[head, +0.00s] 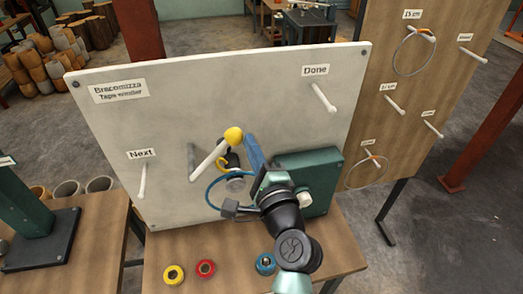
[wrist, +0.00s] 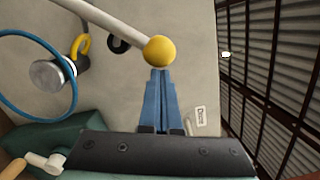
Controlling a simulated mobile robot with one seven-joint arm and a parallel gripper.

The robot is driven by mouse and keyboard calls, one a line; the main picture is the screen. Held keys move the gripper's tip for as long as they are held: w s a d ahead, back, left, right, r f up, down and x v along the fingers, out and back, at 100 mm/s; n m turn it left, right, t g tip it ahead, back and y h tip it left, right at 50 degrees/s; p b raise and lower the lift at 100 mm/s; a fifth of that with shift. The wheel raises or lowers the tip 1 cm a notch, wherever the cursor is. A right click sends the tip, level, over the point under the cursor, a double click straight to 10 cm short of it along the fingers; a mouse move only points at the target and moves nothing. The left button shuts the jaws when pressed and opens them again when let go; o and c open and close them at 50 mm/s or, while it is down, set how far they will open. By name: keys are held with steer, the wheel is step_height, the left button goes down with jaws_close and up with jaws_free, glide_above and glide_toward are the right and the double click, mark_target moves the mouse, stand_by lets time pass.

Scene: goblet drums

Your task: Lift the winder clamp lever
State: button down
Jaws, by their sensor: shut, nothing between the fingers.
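The winder clamp lever is a pale rod (head: 209,160) ending in a yellow ball knob (head: 233,135), mounted on the upright white panel (head: 200,85). In the head view the rod slants up and right to the knob. My gripper (head: 250,138) has blue fingers pressed together and empty, just right of the knob. In the wrist view the gripper tips (wrist: 160,72) sit right at the lower edge of the yellow knob (wrist: 159,50); I cannot tell whether they touch. The lever's rod (wrist: 105,22) runs up and left there.
Below the lever, a blue ring (wrist: 12,110) hangs around a grey hub (wrist: 48,74), beside a yellow hook (wrist: 80,45). A green box (head: 322,163) juts from the panel. "Next" (head: 142,180) and "Done" (head: 323,97) pegs are empty. Yellow (head: 173,275), red (head: 205,268) and blue (head: 265,263) rolls lie on the table.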

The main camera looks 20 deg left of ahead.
mark_target(236, 139)
steer(key=shift+s+a+r+n+p, duration=0.4)
steer(key=shift+s+a+r+n, duration=0.05)
steer(key=shift+a+r+n, duration=0.25)
steer(key=shift+s+a+r+n+p, duration=0.4)
steer(key=shift+a+r+n, duration=0.2)
steer(key=shift+r+n, duration=0.1)
